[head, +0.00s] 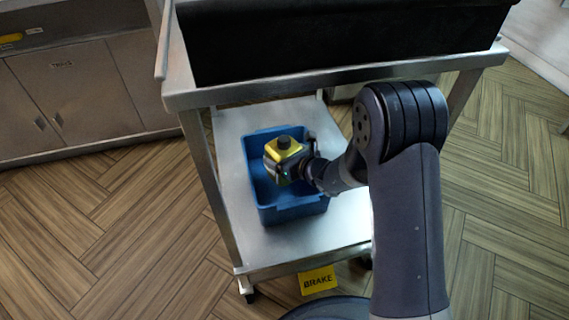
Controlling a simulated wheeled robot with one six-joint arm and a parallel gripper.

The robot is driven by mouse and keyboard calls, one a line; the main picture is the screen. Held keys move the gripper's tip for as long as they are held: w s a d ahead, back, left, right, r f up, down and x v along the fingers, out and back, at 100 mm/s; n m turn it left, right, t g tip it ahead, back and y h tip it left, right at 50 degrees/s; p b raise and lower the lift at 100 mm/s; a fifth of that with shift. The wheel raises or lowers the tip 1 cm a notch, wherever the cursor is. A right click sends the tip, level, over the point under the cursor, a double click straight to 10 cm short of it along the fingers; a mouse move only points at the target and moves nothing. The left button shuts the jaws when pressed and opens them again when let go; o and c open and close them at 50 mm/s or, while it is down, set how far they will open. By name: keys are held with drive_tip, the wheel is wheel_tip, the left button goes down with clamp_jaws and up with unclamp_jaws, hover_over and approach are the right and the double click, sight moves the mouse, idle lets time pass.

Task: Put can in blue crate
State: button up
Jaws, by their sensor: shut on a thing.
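The crate is an open-topped bin on the lower metal shelf of a cart. The can appears within the crate's outline in the head view. I cannot tell how far it is above the crate floor. My gripper and the can hide part of the crate's inside and its right wall.
The cart's upper shelf (345,75) carries a large black container (340,35) above and behind the crate. A cart leg (213,190) stands left of the crate. Bare lower shelf (275,250) shows in front. A yellow BRAKE sign (318,272) is at the cart's front.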

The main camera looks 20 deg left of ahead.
wheel_tip(320, 180, down, 2)
drive_tip(key=shift+f+b, duration=0.25)
drive_tip(key=shift+b, duration=0.05)
drive_tip(key=shift+f+b, duration=0.35)
drive_tip(key=shift+b, duration=0.1)
drive_tip(key=shift+f+b, duration=0.25)
drive_tip(key=shift+b, duration=0.1)
drive_tip(key=o, duration=1.1)
drive_tip(key=shift+r, duration=0.15)
